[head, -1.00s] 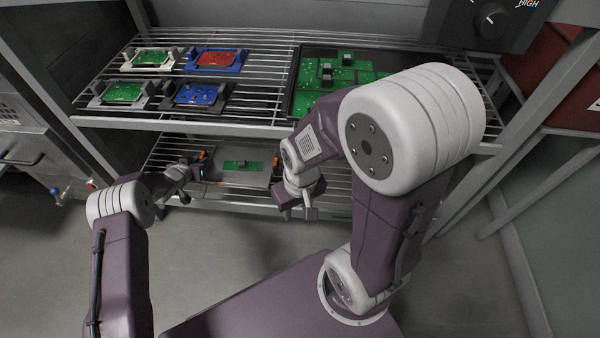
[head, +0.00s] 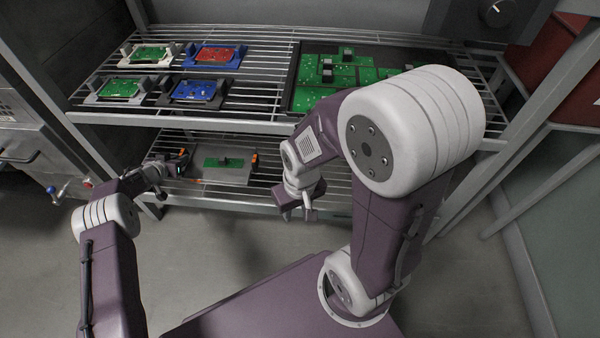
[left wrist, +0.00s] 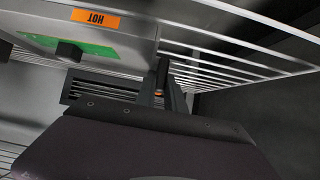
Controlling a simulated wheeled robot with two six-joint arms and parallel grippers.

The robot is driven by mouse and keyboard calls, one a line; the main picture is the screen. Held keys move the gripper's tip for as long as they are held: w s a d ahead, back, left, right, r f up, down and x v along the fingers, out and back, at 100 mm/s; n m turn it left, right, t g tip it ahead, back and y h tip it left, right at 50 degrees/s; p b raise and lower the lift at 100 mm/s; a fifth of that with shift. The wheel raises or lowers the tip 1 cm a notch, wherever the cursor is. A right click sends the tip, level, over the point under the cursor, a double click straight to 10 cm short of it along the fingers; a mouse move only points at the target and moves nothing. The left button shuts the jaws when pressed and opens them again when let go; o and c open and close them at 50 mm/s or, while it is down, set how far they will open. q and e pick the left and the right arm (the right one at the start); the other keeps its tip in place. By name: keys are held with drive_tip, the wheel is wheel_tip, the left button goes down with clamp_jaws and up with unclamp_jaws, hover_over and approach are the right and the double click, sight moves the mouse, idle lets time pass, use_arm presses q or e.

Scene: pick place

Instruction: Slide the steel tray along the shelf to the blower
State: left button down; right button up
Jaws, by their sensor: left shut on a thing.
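The steel tray (head: 240,177) lies on the lower wire shelf, with a green circuit board (head: 222,162) on it and orange labels at its ends. In the left wrist view the tray (left wrist: 140,50) shows an orange HOT label (left wrist: 95,19). My left gripper (head: 180,165) is shut on the tray's left end; the exact contact is hard to see. In the left wrist view its fingers (left wrist: 163,80) reach to the tray's edge. My right gripper (head: 299,212) hangs in front of the lower shelf, empty, its fingers apart. I cannot clearly identify the blower.
The upper wire shelf (head: 255,75) holds several circuit boards in fixtures, such as a red board (head: 216,55), and a dark tray (head: 300,75) of green boards. A steel unit (head: 35,150) stands at the left. The lower shelf right of the tray is partly hidden by my right arm.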

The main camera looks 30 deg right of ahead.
use_arm(q)
drive_tip(key=c, duration=1.3)
unclamp_jaws()
drive_tip(key=shift+c, duration=0.2)
drive_tip(key=shift+f, duration=0.1)
drive_tip(key=p+v, duration=0.3)
drive_tip(key=v, duration=0.1)
drive_tip(key=p+v, duration=0.4)
drive_tip(key=shift+r, duration=0.4)
drive_tip(key=shift+s+a+p, duration=0.15)
drive_tip(key=shift+s+p, duration=0.15)
drive_tip(key=shift+p, duration=0.05)
drive_tip(key=shift+s+a, duration=0.1)
